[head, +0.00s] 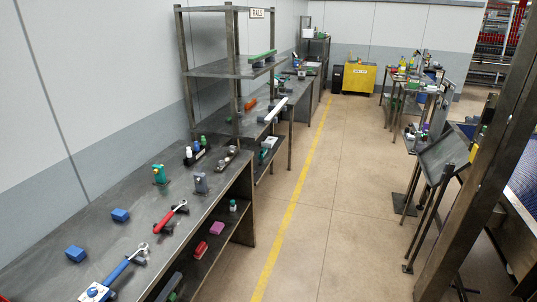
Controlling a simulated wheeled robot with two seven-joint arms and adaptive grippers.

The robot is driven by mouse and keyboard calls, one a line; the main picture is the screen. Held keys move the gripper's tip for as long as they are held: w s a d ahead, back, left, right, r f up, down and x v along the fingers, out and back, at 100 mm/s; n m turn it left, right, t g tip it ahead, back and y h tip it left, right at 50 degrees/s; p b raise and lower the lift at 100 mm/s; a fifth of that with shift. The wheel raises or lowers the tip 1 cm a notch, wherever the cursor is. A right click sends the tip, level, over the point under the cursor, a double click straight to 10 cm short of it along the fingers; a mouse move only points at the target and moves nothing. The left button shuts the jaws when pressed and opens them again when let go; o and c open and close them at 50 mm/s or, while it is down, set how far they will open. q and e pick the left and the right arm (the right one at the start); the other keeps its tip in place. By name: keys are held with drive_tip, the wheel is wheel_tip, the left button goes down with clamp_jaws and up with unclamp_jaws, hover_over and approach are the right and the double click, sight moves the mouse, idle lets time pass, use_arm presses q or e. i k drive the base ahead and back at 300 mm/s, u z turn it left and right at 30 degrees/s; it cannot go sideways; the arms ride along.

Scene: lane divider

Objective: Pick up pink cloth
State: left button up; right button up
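A small pink piece (217,228) lies on the lower shelf of the long grey workbench at the left. It is the clearest pink thing in view, but it is too small to tell whether it is cloth. A red item (200,250) lies nearer on the same shelf, and a small bottle (233,206) stands farther back. Neither of my grippers is in view.
The workbench top (110,245) holds blue blocks (120,215), a red-handled wrench (171,216) and a blue-handled tool (123,270). A yellow floor line (292,210) runs beside it. The aisle is clear. A dark post (480,160) and tilted stand (443,158) are at right.

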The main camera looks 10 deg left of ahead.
sight(216, 228)
drive_tip(key=i, duration=3.2)
drive_tip(key=u, duration=3.2)
